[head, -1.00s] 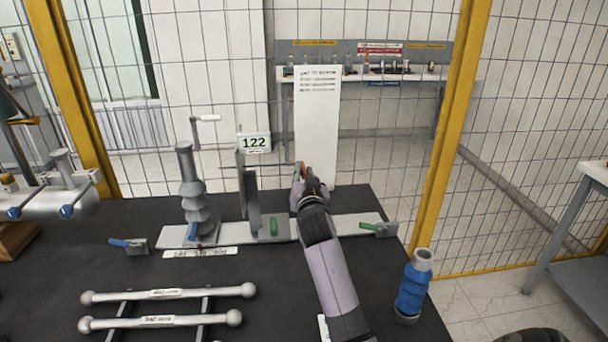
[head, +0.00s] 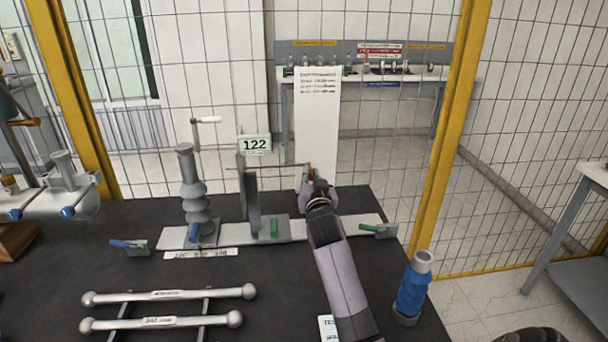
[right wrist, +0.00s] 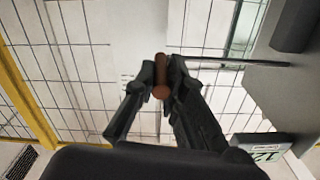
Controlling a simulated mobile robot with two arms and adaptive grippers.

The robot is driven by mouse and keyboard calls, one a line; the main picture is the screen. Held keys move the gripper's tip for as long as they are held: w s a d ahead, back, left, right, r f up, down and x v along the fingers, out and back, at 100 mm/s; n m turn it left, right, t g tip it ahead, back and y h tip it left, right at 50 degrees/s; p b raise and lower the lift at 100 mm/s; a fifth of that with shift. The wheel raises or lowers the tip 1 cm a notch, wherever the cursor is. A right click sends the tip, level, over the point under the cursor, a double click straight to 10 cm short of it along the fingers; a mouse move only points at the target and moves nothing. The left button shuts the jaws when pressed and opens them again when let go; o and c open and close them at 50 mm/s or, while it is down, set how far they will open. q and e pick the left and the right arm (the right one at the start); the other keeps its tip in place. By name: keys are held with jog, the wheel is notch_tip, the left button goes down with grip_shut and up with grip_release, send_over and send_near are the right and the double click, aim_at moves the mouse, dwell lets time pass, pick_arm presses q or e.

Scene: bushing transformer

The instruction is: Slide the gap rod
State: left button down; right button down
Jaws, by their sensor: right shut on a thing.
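The gap rod (head: 275,165) is a thin, roughly level rod with a reddish-brown handle (right wrist: 161,78). It runs left from my right gripper (head: 309,174) to the dark upright plate (head: 252,205), and its thin end shows left of the plate. My right gripper (right wrist: 160,72) is shut on the brown handle, in front of the white panel. The ribbed grey insulator (head: 192,185) stands upright left of the plate. My left gripper is in neither view.
Two ball-ended bars (head: 165,296) lie at front left. A blue cylinder (head: 412,290) stands at right. A wire fence (head: 390,130) is behind the table.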

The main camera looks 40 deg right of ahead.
jog(key=s+d, duration=0.2)
jog(key=d, duration=0.1)
jog(key=shift+d+r+p, duration=0.1)
jog(key=shift+d+p, duration=0.1)
jog(key=shift+p, duration=0.15)
